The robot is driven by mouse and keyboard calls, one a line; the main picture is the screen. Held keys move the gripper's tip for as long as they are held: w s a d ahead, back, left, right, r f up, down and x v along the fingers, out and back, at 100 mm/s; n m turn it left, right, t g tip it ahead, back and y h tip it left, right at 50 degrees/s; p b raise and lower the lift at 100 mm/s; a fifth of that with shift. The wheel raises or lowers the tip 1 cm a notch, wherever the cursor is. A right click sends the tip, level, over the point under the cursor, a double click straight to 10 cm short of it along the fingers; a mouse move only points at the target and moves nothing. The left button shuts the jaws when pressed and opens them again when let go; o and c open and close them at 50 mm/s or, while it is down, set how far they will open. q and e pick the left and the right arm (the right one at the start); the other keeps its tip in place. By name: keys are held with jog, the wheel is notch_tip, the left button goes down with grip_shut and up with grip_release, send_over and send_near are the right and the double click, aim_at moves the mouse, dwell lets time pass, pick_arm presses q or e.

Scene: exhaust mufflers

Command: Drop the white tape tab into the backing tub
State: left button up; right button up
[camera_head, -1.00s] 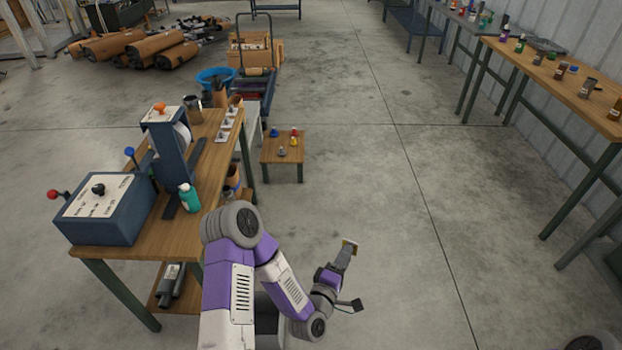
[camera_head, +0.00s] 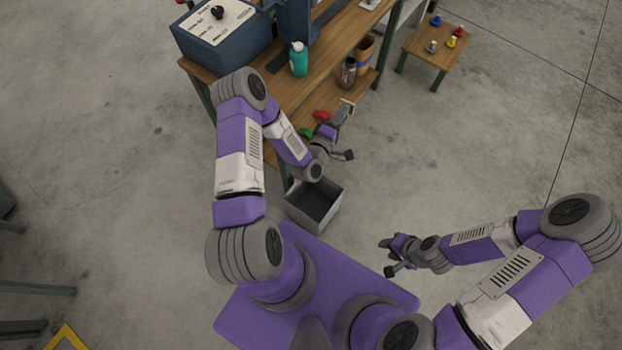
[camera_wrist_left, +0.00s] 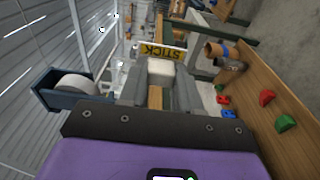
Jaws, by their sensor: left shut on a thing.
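My left gripper (camera_head: 347,110) is shut on the white tape tab (camera_wrist_left: 160,66), beside the workbench's lower shelf in the head view. In the left wrist view the tab is between the fingers, with a yellow strip (camera_wrist_left: 161,50) reading "STICK" at its end. A grey open-topped box (camera_head: 332,212), perhaps the backing tub, stands on the floor below and left of the left gripper. Its dark inside looks empty, partly hidden by my left arm. My right gripper (camera_head: 386,246) is low to the right of the box; its fingers are too small to read.
The workbench (camera_head: 335,55) carries a blue machine (camera_head: 222,38) and a green bottle (camera_head: 299,60). A small table (camera_head: 425,45) stands behind right. Floor at right is clear.

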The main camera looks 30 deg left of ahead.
pick_arm(q)
jog(key=s+a+f+m+h+b, duration=0.1)
jog(key=s+a+f, duration=0.15)
jog(key=f, duration=0.75)
jog(key=s+a+f+h+b, duration=0.1)
jog(key=a+f, duration=0.3)
jog(key=f, duration=0.6)
jog(key=s+d+f+m+h+b, duration=0.1)
jog(key=s+f+h+b, duration=0.1)
jog(key=f, duration=0.8)
jog(key=s+d+f+m+g+h+b, duration=0.1)
jog(key=s+f+m+h+b, duration=0.1)
jog(key=s+f+b, duration=0.2)
jog(key=s+f, duration=0.3)
jog(key=f, duration=0.3)
jog(key=shift+d+h, duration=0.15)
jog(key=shift+h, duration=0.15)
jog(key=o, duration=1.1)
jog(key=shift+c, duration=0.2)
jog(key=shift+s, duration=0.1)
